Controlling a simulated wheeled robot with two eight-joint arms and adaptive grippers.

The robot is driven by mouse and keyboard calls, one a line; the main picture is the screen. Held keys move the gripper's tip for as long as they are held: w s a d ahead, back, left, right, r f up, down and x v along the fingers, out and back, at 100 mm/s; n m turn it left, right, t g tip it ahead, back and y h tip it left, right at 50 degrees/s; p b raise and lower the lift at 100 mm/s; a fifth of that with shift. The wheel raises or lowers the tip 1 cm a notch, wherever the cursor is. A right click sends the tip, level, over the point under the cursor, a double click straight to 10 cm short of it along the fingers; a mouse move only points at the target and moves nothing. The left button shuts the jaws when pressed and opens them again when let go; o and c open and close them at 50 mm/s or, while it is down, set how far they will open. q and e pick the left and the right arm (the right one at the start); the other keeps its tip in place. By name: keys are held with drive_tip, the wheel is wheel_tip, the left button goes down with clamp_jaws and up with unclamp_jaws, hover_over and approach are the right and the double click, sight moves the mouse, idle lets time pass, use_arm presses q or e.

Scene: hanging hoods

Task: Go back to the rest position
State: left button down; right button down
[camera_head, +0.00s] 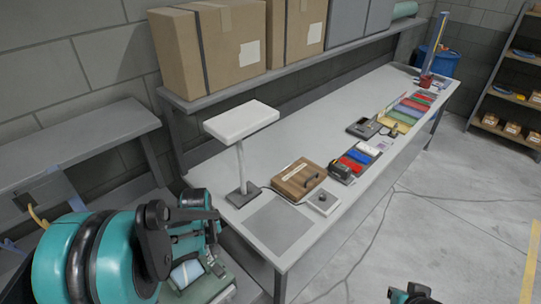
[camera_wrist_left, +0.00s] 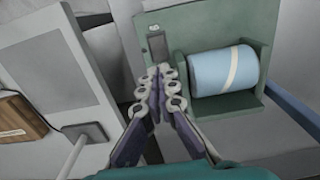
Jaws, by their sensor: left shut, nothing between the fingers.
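My left gripper (camera_wrist_left: 165,72) is shut and empty in the left wrist view, its jointed fingers together. It is in front of a green holder (camera_wrist_left: 262,52) that carries a light blue roll (camera_wrist_left: 225,72) with a cream band. The fingers overlap the holder's left part in the picture; I cannot tell if they touch it. In the head view my teal left arm fills the lower left and hides most of the gripper. The blue roll (camera_head: 186,273) shows beside it. A teal and black piece of my right arm shows at the bottom edge; its fingers are not visible.
A long grey workbench (camera_head: 250,160) holds a white-topped stand (camera_head: 241,121), a brown case (camera_head: 299,179) and several coloured packs. Cardboard boxes (camera_head: 215,45) stand on the shelf above. A grey side bench (camera_head: 75,145) is at left.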

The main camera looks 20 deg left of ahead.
use_arm(q)
drive_tip(key=shift+d, duration=0.1)
drive_tip(key=shift+d+m+b, duration=0.25)
drive_tip(key=shift+m+b, duration=0.05)
drive_tip(key=shift+b, duration=0.1)
drive_tip(key=s+d+m+t+b, duration=0.3)
drive_tip(key=d+m+t+b, duration=0.4)
drive_tip(key=d+m+b, duration=0.5)
drive_tip(key=shift+s+d+f+b, duration=0.35)
drive_tip(key=shift+d+b, duration=0.5)
drive_tip(key=shift+d, duration=0.35)
drive_tip(key=shift+a, duration=0.1)
